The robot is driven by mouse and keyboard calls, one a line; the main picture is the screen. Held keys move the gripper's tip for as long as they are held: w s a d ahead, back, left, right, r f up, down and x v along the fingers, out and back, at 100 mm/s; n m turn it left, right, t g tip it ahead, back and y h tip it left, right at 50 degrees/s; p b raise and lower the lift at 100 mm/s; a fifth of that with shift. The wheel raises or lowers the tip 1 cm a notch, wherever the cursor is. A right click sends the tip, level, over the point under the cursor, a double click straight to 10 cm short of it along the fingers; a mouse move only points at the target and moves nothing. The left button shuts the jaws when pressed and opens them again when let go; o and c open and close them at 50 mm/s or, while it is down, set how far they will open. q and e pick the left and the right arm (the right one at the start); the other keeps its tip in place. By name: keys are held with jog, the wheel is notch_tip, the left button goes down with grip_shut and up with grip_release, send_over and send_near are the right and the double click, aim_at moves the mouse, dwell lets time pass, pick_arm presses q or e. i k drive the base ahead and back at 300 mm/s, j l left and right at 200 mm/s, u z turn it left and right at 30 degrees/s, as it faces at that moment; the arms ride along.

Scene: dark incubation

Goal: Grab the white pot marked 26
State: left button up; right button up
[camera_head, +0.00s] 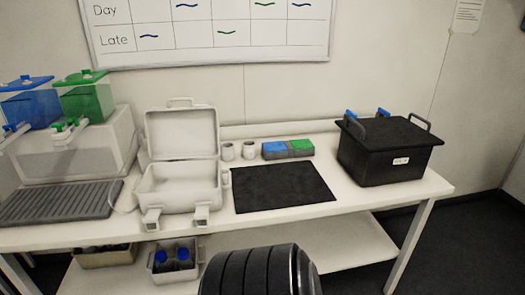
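Two small white pots stand side by side on the white table, between the open white case and the blue-and-green block. The left pot (228,151) is closest to the case, and the right pot (249,149) is just beside it. Both look upright, with grey rims or tops. Any number on them is too small to read, so I cannot tell which is marked 26. Neither of my grippers shows in the head view.
The open white case (181,181) stands left of the pots. A black mat (280,187) lies bare in front of them. The blue-and-green block (288,149) is right of them, and a lidded black box (388,152) stands farther right. Bins sit on the lower shelf (340,243).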

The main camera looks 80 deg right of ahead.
aim_at(228, 149)
jog(key=z, duration=2.55)
jog(key=l, duration=0.15)
